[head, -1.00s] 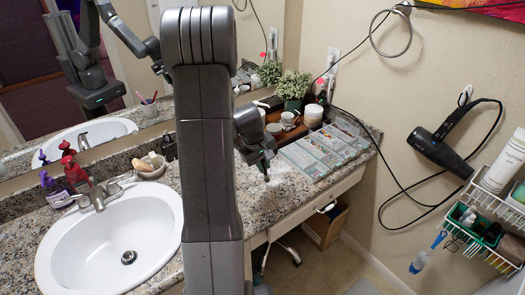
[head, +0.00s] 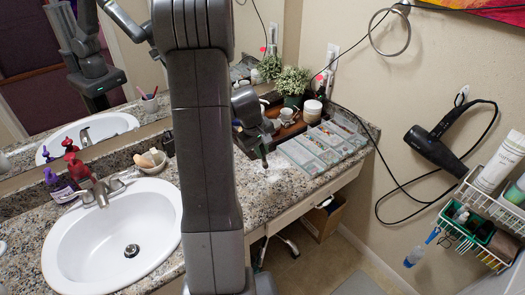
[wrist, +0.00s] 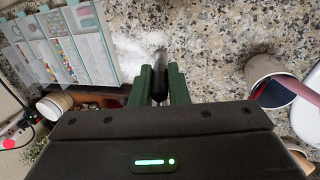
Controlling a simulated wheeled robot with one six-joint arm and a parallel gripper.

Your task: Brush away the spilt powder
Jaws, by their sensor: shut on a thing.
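My gripper (head: 259,143) is shut on a dark, slim brush (wrist: 160,66), held between its green fingers in the wrist view. In the head view it points down at the granite counter beside the powder, partly hidden by my arm. The spilt powder (head: 277,168) is a thin white patch on the counter, left of the clear organiser. In the wrist view the powder (wrist: 131,52) lies just left of and ahead of the fingers. I cannot tell whether the brush tip touches the counter.
The clear compartment organiser (head: 318,147) lies right of the powder; it shows at left in the wrist view (wrist: 68,40). A wooden tray (head: 290,130) with jars stands behind. The sink (head: 80,245) is at left.

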